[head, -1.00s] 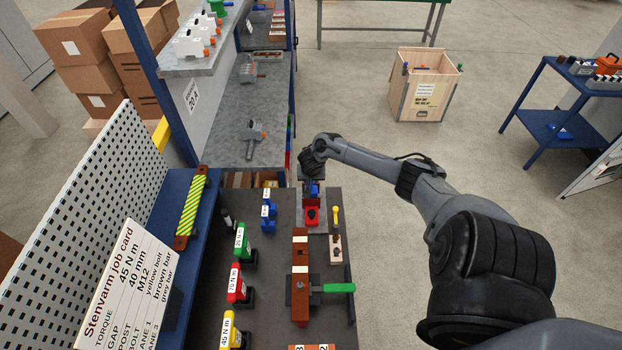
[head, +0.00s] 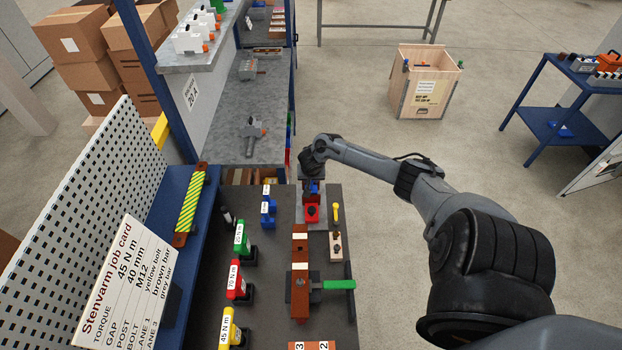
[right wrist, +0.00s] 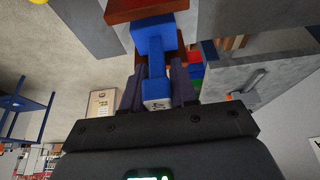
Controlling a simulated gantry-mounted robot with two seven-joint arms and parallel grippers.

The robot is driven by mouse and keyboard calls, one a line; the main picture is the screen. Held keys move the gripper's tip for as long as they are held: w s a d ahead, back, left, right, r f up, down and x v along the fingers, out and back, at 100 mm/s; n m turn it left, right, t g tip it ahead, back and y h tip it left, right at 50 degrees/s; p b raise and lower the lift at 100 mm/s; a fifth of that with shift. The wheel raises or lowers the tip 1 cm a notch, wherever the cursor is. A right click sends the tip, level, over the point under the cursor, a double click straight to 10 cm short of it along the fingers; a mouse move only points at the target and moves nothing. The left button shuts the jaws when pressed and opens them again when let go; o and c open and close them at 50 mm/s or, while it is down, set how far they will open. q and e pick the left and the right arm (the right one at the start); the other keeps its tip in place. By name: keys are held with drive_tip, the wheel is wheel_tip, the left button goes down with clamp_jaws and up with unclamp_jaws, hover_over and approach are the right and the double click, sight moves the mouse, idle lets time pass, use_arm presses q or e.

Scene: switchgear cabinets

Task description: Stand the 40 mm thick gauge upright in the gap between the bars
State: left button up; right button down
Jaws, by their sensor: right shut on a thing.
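My right gripper (head: 312,180) is at the far end of the bench. It is shut on a blue gauge (right wrist: 154,60) with a white label, clearest in the right wrist view; the label is too small to read. In the head view, the blue of the gauge (head: 314,188) shows just beyond a red block (head: 312,213). A brown bar (head: 300,290) with a pale patch lies lengthwise on the bench, nearer than the gripper. I cannot make out the gap between the bars. My left gripper is not in view.
Green, red and yellow torque tools (head: 236,280) line the bench's left side. A green-handled clamp (head: 338,285) sits by the brown bar. A job card (head: 122,285) reads GAP 40 mm.

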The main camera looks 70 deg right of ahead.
drive_tip(key=c, duration=0.8)
unclamp_jaws()
drive_tip(key=p+v, duration=0.3)
drive_tip(key=v, duration=0.7)
drive_tip(key=shift+a+r, duration=0.15)
drive_tip(key=shift+r, duration=0.25)
